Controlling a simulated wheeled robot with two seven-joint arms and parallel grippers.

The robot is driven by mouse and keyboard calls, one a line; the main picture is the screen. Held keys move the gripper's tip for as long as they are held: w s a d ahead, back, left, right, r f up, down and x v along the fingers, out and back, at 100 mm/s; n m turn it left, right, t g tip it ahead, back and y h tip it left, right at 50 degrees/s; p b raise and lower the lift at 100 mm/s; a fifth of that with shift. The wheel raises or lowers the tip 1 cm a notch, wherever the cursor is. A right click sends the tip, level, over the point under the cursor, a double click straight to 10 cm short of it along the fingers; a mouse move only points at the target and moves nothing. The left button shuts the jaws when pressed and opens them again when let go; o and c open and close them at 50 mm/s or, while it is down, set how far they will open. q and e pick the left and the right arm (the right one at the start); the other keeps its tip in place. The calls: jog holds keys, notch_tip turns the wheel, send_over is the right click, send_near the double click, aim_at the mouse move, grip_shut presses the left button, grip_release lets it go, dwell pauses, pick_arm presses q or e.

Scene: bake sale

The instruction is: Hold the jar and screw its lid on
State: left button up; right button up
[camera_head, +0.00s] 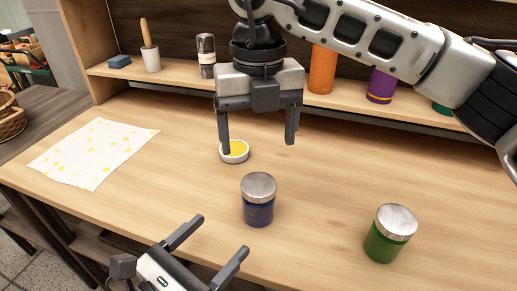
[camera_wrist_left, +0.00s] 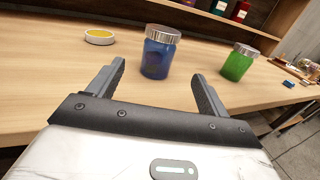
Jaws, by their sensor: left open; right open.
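A blue jar (camera_head: 258,210) stands upright near the middle of the table with a silver lid (camera_head: 258,185) on top; whether the lid is tight I cannot tell. In the left wrist view the blue jar (camera_wrist_left: 155,58) appears between my finger directions, beyond the tips. A green jar (camera_head: 385,240) with a silver lid (camera_head: 397,221) stands to the right. My left gripper (camera_head: 222,235) is open and empty, in front of the blue jar and left of it. My right gripper (camera_head: 258,146) is open, pointing down behind the blue jar, its left finger overlapping a round yellow-and-white piece (camera_head: 238,150).
A spotted cloth (camera_head: 92,152) lies at the left of the table. A raised back shelf (camera_head: 180,73) holds a mortar with pestle (camera_head: 151,60), a shaker (camera_head: 206,56), a blue block (camera_head: 119,61), and orange (camera_head: 322,70) and purple (camera_head: 381,86) containers. The table between the jars is clear.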

jog(key=shift+f+b, duration=0.5)
jog(key=shift+f, duration=0.3)
pick_arm(q)
jog(key=shift+v, duration=2)
pick_arm(e)
jog(key=shift+f, duration=0.25)
pick_arm(q)
jog(key=shift+r, duration=0.15)
pick_arm(e)
jog(key=shift+r, duration=0.1)
